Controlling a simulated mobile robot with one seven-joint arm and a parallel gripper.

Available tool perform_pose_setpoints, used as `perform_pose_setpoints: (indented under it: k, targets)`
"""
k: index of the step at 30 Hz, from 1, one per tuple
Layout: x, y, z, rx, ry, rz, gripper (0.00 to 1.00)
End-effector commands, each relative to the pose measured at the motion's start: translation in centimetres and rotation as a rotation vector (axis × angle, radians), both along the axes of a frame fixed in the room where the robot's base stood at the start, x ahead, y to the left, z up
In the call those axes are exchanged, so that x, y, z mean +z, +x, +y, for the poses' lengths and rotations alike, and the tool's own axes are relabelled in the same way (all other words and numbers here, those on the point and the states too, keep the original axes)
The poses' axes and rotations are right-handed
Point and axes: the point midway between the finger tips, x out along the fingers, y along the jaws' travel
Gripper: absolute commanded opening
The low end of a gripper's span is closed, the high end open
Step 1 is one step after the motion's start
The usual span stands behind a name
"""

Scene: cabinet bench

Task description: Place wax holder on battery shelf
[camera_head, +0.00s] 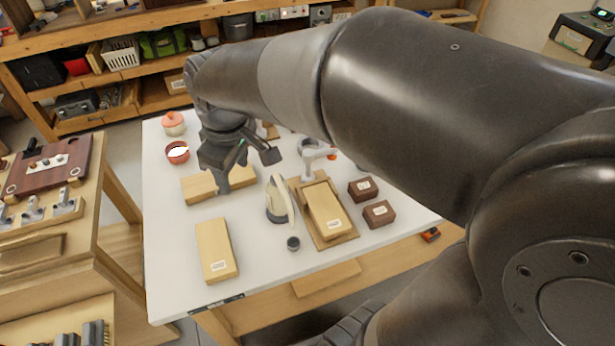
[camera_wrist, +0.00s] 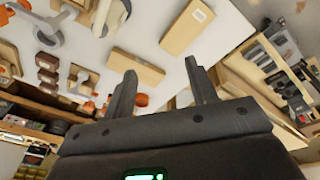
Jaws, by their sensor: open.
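A small red-orange cup with a bright white inside (camera_head: 177,152) stands at the back left of the white table; it may be the wax holder, though I see no label. My gripper (camera_head: 222,186) is over the table, to the right of the cup and above a pale wooden block (camera_head: 199,188). In the wrist view my gripper's two fingers (camera_wrist: 161,92) are spread apart with nothing held. An orange-red rounded thing (camera_wrist: 141,99) shows past the fingers, partly hidden. I cannot tell for sure which shelf is the battery shelf.
An orange lidded pot (camera_head: 173,120) stands behind the cup. A labelled wooden block (camera_head: 216,250), a cream iron-shaped object (camera_head: 278,200), a wooden tray (camera_head: 335,238) and two dark brown boxes (camera_head: 379,213) occupy the table. Loaded shelves (camera_head: 130,72) run along the back; a wooden bench (camera_head: 88,225) stands left.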

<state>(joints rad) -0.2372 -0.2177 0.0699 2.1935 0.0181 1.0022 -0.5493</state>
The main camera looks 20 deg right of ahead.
Motion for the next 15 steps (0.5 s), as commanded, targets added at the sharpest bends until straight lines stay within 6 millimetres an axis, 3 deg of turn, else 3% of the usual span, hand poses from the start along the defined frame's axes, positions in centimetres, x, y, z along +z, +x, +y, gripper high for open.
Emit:
perform_pose_setpoints:
  k: [6, 15]
  targets:
    - [2.2, -4.2, -5.7, -0.341, 0.073, -0.126, 0.52]
    - [2.8, -9.3, -10.5, -0.72, 0.189, -0.263, 0.52]
